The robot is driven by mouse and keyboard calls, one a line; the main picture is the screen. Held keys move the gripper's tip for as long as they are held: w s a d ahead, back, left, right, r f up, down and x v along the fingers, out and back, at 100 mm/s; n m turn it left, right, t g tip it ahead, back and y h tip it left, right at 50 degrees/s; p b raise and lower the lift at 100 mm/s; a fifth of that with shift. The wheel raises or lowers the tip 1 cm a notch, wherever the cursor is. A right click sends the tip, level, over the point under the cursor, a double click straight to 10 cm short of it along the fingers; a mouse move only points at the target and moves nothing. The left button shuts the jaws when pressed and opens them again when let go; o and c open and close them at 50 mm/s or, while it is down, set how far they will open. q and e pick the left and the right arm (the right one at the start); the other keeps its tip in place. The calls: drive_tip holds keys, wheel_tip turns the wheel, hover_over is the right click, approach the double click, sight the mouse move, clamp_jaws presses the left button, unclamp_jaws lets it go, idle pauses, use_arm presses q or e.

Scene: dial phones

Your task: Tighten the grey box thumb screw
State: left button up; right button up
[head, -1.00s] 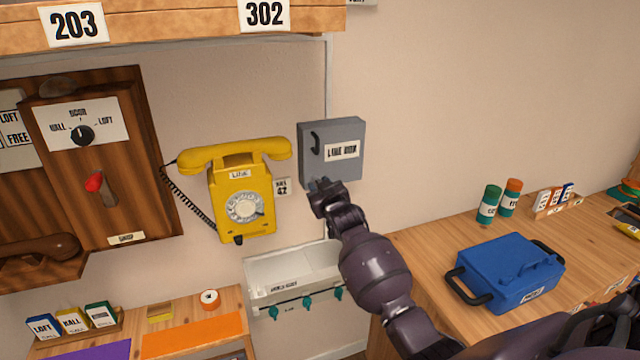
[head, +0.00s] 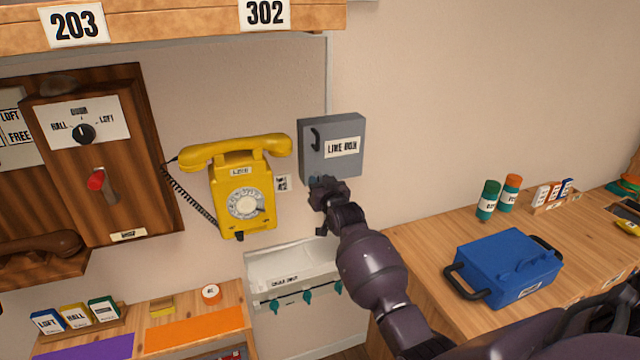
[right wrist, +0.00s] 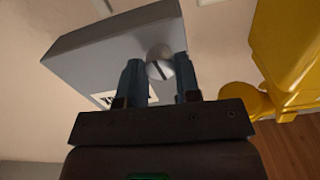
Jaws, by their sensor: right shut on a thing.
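The grey box (head: 331,165), labelled LINE BOX, hangs on the wall with its cover closed and a dark handle on its front. My right gripper (head: 322,187) is at the bottom of the box. In the right wrist view its two fingers (right wrist: 160,75) stand on either side of the screw, shut on it. In the head view the screw is hidden behind the gripper. My left gripper is not in view.
A yellow dial phone (head: 243,185) hangs close to the left of the box. A pale tray with teal knobs (head: 290,268) is below. A blue case (head: 505,262) stands on the wooden bench at right. The wall right of the box is clear.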

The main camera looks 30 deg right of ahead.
drive_tip(key=o, duration=0.9)
drive_tip(key=shift+o, duration=0.2)
drive_tip(key=shift+s, duration=0.15)
drive_tip(key=b+v, duration=0.1)
drive_tip(key=v, duration=0.9)
drive_tip(key=shift+s, duration=0.3)
